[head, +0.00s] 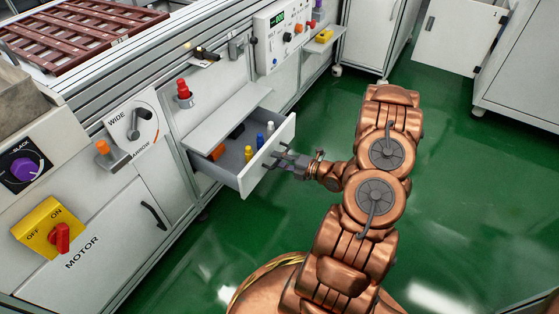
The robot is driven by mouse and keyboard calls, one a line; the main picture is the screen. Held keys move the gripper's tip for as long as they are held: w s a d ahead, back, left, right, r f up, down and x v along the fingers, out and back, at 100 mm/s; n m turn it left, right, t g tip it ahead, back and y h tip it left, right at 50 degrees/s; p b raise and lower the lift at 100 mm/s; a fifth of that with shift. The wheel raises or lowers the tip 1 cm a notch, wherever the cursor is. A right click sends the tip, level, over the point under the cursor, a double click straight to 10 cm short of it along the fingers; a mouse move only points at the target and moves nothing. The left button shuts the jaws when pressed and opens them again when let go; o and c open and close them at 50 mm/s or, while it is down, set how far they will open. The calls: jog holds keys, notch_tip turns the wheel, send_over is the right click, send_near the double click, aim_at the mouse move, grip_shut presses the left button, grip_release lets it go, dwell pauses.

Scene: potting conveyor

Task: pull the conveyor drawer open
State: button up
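The conveyor drawer (233,176) is a light grey box in the side of the white machine, and it stands part-way out. Several small items lie in it, among them an orange block (217,152), a yellow piece (248,154) and a blue piece (260,141). My gripper (281,158) is at the drawer's front face, at the handle. The fingers and the handle overlap in this small view, so I cannot tell whether the fingers are closed on it.
A flat grey shelf (225,117) juts out above the drawer. A white cabinet door (465,35) hangs open at the far right. The green floor (460,190) right of my arm is clear.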

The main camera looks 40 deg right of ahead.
dwell(0.3)
jog(key=v, duration=1.2)
dwell(0.7)
